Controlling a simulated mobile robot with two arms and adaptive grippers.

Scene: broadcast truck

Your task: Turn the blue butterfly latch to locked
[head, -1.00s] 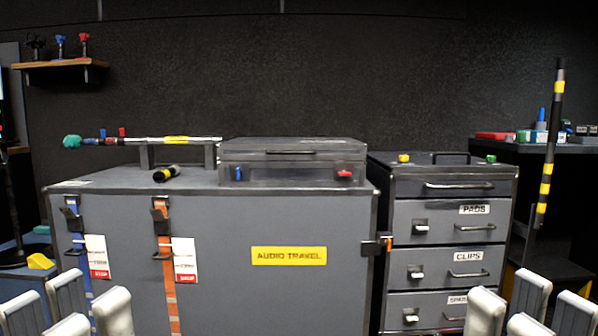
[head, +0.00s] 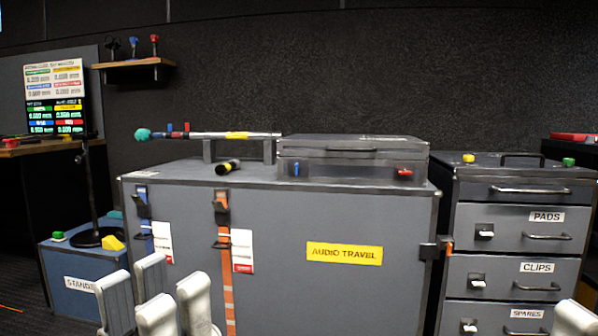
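The blue butterfly latch (head: 296,169) is a small blue tab on the left front of the flat grey case (head: 352,144). It stands upright, while the red latch (head: 404,172) at the right front of that case lies sideways. My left gripper (head: 155,294) is at the bottom left, low in front of the big trunk, with pale fingers spread and nothing between them. It is well below and left of the blue latch. Of my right gripper (head: 577,318) only a pale fingertip shows at the bottom right corner, so its opening is hidden.
The case rests on a grey trunk (head: 285,290) with a blue strap (head: 163,240) and an orange strap (head: 227,280). A pole (head: 205,135) on a stand and a short black-yellow cylinder (head: 228,167) lie left of the case. A drawer cabinet (head: 515,190) stands right.

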